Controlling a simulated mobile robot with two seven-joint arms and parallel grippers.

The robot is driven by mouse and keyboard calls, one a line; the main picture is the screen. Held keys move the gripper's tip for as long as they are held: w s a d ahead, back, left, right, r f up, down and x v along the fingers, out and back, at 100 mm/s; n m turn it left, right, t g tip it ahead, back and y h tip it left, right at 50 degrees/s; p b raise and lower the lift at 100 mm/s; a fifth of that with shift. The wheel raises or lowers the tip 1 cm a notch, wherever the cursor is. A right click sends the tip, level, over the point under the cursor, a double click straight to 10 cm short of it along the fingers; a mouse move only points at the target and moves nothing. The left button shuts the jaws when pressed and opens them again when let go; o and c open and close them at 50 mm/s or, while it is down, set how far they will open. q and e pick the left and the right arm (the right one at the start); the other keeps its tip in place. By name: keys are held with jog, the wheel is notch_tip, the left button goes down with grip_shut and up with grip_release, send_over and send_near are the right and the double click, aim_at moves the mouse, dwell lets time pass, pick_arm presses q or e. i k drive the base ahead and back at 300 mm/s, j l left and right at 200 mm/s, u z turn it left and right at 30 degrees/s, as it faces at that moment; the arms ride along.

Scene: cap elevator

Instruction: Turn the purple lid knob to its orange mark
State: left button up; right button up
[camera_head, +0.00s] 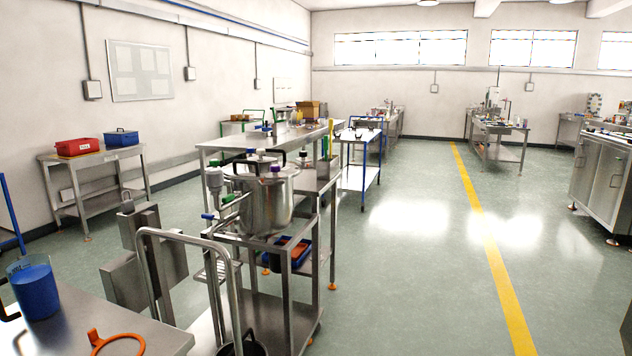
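A steel pot (264,205) with a metal lid stands on a steel cart left of centre. A small purple knob (276,169) sits on the right part of the lid. The knob is small and far off, so its turn angle cannot be read. I cannot make out an orange mark beside it. Neither of my grippers shows in the head view.
A blue container (35,290) and an orange ring (115,343) are on a steel table at lower left. A bent metal rail (190,236) stands before the cart (262,308). Open floor with a yellow line (484,232) lies to the right.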

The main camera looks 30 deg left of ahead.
aim_at(275, 169)
jog(key=i+u, duration=0.2)
jog(key=i, duration=0.5)
jog(key=i+l+u, duration=0.15)
jog(key=i, duration=0.5)
jog(key=i+j+u, duration=0.1)
jog(key=i+u, duration=0.15)
jog(key=i, duration=0.35)
jog(key=i+u, duration=0.25)
jog(key=i, duration=0.35)
jog(key=i+z, duration=0.1)
jog(key=z, duration=8.8)
